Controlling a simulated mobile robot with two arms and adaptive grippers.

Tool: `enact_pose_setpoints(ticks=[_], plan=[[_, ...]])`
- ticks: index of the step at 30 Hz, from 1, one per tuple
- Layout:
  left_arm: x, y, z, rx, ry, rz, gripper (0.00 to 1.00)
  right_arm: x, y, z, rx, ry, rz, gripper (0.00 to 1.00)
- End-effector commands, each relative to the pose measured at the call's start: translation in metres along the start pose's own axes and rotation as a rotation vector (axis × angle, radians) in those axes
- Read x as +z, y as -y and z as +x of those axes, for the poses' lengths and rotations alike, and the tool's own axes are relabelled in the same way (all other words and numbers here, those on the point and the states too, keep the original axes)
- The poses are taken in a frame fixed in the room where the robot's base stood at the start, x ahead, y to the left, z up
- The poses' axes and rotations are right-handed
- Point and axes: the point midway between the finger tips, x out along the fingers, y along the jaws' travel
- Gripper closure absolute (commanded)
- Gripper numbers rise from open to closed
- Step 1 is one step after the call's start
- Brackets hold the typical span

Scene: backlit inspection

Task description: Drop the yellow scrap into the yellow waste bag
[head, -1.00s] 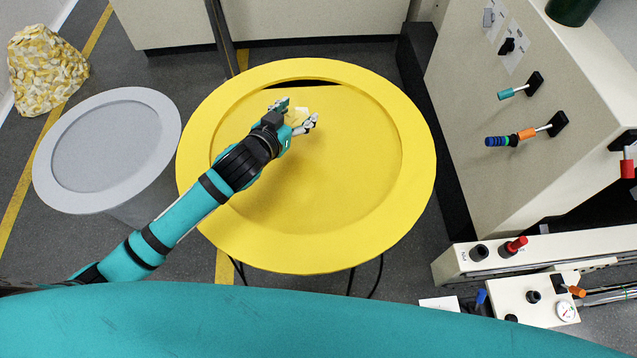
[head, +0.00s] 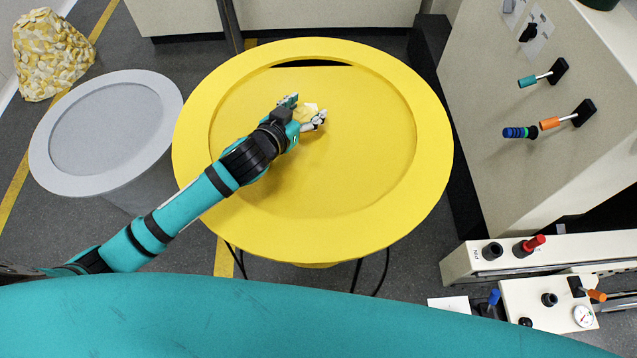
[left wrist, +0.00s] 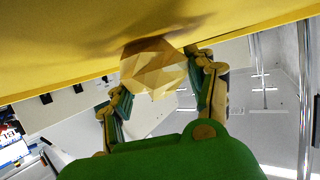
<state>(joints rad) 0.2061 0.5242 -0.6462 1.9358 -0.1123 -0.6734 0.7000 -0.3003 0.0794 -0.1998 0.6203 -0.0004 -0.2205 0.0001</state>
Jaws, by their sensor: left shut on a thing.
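The yellow waste bag (head: 195,165) appears to be the large round yellow container in the middle of the head view, with a wide rim and a recessed middle. My left gripper (head: 303,113) is over its opening, towards the back. It is shut on the yellow scrap (head: 310,109), a small, pale yellow, faceted lump. In the left wrist view the scrap (left wrist: 153,70) sits between the fingers, close to a yellow surface (left wrist: 60,45) with a shadow on it. I cannot tell whether they touch. My right gripper is not in view.
A round grey container (head: 165,95) stands on the left. A pale cabinet (head: 500,120) with coloured levers is at the right. A panel with knobs (head: 545,300) is at the lower right.

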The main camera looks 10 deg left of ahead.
Motion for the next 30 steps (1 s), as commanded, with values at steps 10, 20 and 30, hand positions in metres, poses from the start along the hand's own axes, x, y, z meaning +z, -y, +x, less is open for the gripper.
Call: enact_pose_setpoints(ticks=[10,20,30], plan=[[-0.001,0.000,0.000,0.000,0.000,0.000,0.16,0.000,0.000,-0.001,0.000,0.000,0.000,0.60],[0.000,0.000,-0.004,0.000,0.000,0.000,0.16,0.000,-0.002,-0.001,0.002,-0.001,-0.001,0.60],[0.001,0.000,-0.068,0.000,0.002,0.002,0.16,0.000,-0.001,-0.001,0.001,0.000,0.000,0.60]])
